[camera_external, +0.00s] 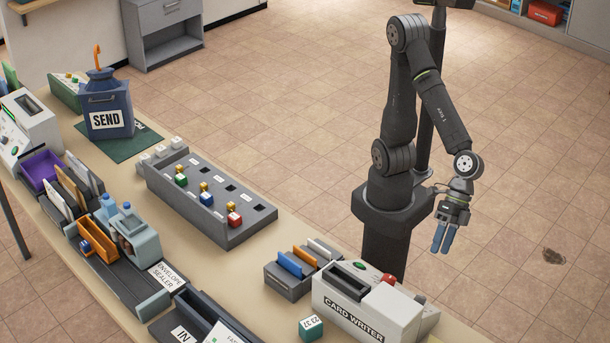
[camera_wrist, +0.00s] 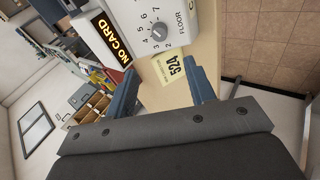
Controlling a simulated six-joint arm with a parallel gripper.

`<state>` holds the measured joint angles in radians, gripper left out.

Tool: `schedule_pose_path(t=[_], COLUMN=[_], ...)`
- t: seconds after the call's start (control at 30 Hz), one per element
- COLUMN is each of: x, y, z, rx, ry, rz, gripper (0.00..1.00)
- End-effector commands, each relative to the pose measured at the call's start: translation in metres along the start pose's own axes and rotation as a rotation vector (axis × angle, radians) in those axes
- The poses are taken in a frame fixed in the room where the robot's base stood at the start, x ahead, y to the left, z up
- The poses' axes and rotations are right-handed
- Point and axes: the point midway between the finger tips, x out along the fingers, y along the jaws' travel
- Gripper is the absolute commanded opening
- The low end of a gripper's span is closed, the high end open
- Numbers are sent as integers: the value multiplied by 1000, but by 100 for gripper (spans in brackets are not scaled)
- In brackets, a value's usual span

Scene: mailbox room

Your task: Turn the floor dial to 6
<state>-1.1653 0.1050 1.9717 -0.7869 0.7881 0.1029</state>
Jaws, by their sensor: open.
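The floor dial (camera_wrist: 160,32) is a small round grey knob on a white panel marked FLOOR in the wrist view. Printed numbers, including 2 to 7, ring it; which one it points to is too small to tell. My gripper (camera_wrist: 164,88) is open and empty, its two blue fingers apart, with the dial beyond the tips and roughly between them. In the external view my gripper (camera_external: 440,238) hangs at the right, clear of the table, near the white card writer (camera_external: 355,305). The dial cannot be made out in that view.
A yellow note (camera_wrist: 172,67) reading 52A lies below the dial. A black NO CARD display (camera_wrist: 110,38) is beside it. A slotted card holder (camera_external: 290,275) and a teal cube (camera_external: 311,326) stand near the card writer. The floor around my gripper is open.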

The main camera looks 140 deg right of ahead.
Motion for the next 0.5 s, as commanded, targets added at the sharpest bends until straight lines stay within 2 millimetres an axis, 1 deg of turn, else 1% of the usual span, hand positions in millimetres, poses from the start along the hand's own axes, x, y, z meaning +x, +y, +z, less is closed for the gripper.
schedule_pose_path(t=[0.03, 0.1, 0.2, 0.33, 0.5], x=[-10, -20, -30, -37, -38], y=[0, 0, 0, 0, 0], z=[-1, -1, -1, 0, 0], rx=[0, 0, -1, 0, 0], ry=[4, 3, 2, 0, -1], rz=[0, 0, 1, -1, -1], gripper=[50, 50, 50, 50, 50])
